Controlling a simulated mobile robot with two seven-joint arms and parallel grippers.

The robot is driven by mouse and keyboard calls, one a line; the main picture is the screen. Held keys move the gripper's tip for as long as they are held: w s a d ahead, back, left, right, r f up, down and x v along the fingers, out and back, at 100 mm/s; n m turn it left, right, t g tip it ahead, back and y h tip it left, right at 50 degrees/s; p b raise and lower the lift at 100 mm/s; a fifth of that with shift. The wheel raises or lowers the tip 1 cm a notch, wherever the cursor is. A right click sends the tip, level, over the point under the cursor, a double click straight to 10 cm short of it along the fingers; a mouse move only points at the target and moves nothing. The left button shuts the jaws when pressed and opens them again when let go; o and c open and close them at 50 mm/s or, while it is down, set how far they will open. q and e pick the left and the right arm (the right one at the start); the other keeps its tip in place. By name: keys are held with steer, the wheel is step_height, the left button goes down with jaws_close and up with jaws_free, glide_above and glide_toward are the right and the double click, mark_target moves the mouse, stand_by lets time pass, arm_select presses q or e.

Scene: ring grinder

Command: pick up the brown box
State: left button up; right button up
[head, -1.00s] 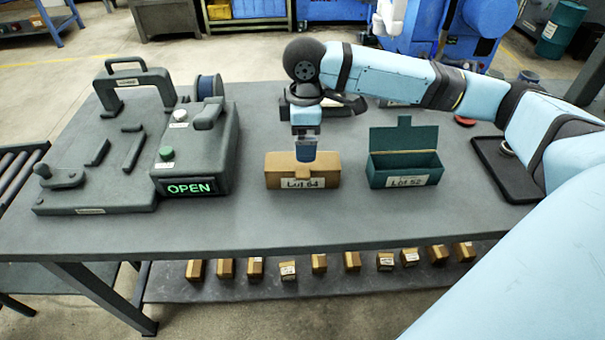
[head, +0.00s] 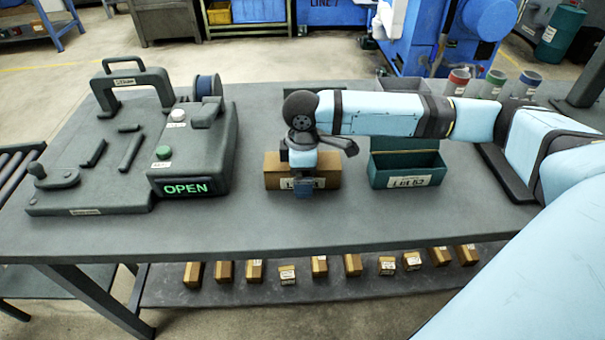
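The brown box (head: 328,170) sits on the grey table, left of the teal box. Its white label is partly covered by my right gripper (head: 304,193). My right arm reaches in from the right, and the gripper points down at the front of the box, overlapping its middle in the head view. I cannot tell whether the fingers touch the box or how far apart they are. The box's top is partly hidden by my wrist. My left gripper is not in view.
The teal box (head: 405,170) stands close on the right under my forearm. A grey machine with a green OPEN display (head: 186,188) stands on the left. Red, green and blue cups (head: 493,85) stand at the back right. The table front (head: 300,228) is clear.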

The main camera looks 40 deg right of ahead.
steer(key=shift+c, duration=0.5)
steer(key=shift+r, duration=0.1)
steer(key=c, duration=0.5)
steer(key=shift+r, duration=0.1)
step_height(320, 180, up, 18)
steer(key=p, duration=0.3)
steer(key=shift+r, duration=0.15)
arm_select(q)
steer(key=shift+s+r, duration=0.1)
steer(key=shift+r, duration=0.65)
arm_select(e)
steer(key=shift+r, duration=0.75)
